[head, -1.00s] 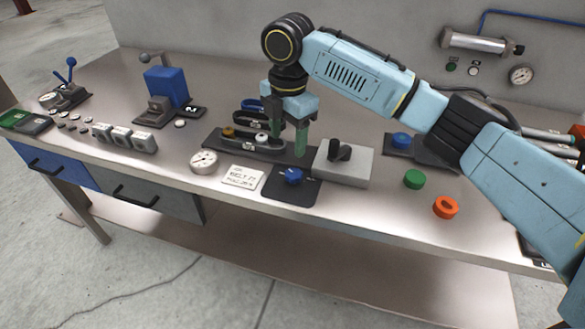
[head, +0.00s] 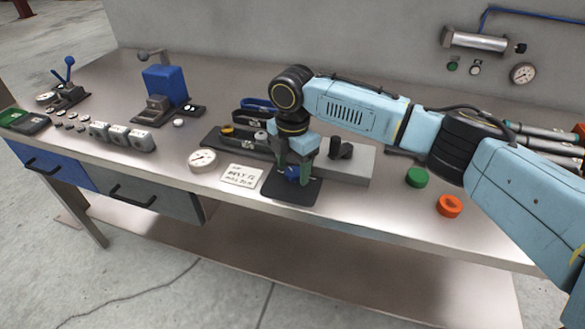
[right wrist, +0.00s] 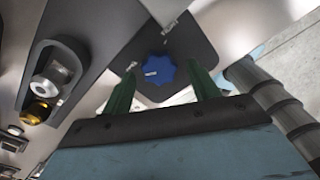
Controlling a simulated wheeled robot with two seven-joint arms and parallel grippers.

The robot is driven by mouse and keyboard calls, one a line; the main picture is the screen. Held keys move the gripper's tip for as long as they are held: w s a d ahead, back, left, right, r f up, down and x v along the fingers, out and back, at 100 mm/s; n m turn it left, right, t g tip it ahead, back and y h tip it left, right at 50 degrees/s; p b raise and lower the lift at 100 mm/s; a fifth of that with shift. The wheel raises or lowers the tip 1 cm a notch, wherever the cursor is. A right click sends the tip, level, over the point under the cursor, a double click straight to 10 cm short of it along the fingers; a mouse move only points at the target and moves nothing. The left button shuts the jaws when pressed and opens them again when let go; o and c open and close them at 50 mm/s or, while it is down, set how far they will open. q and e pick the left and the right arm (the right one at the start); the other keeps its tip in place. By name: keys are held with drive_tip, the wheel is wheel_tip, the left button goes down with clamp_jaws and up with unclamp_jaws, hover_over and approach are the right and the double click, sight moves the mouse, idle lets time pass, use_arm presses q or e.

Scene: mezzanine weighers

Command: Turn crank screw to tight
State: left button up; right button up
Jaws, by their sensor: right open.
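A blue lobed knob (head: 292,172) with a pale mark stands on a black plate (head: 310,193) near the bench's front edge. I take it for the crank screw, but its label card is too small to read. My right gripper (head: 293,178) points down over it, with green fingers on either side. In the right wrist view the blue knob (right wrist: 160,70) lies between the two open fingers. Whether they touch it I cannot tell. My left gripper is not in view.
A grey block with a black knob (head: 341,149) stands just right of my gripper. A dial (head: 203,160) and a white card (head: 241,176) lie to the left. Green (head: 417,177) and orange (head: 449,206) pieces lie to the right. A blue block in a vise (head: 165,86) stands further back.

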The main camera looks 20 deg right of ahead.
drive_tip(key=shift+f, duration=0.25)
